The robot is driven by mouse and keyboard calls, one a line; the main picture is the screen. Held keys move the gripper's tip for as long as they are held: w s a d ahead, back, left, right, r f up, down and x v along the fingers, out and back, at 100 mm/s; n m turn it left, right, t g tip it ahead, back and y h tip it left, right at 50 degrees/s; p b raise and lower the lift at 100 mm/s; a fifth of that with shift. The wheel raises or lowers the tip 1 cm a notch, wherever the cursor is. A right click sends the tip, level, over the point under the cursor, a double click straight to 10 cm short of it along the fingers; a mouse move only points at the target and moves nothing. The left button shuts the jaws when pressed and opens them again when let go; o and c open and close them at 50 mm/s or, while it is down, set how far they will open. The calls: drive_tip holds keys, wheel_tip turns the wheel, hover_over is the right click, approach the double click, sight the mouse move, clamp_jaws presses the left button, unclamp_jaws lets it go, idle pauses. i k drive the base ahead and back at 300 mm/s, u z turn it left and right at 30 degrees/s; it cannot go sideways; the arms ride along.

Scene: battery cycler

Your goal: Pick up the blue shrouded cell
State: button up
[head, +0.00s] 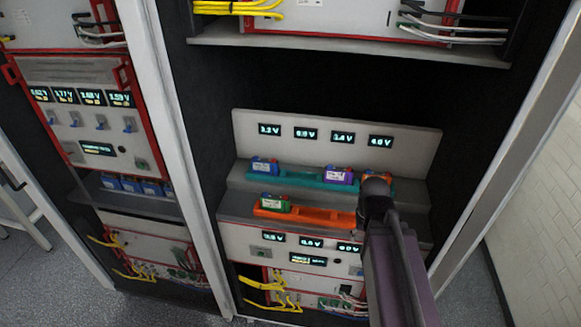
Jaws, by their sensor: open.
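The blue shrouded cell (264,167) is a small blue block with a pale label and a bit of red on top. It sits upright at the left end of the teal tray (300,178), on the upper step of the cycler shelf in the right rack. My arm (392,262) reaches up from the lower right, and its dark joint (376,195) covers the right end of the tray. The joint lies well to the right of the blue cell in the picture. My gripper's fingers cannot be made out.
A purple cell (338,175) sits further right on the teal tray. A green cell (275,203) sits in the orange tray (325,217) on the lower step. A panel with several displays (325,136) stands behind. Several blue cells (130,185) line the left rack.

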sight(260, 166)
drive_tip(key=z, duration=0.5)
drive_tip(key=k, duration=0.95)
drive_tip(key=u, duration=1.05)
drive_tip(key=i, duration=1)
drive_tip(key=z, duration=0.1)
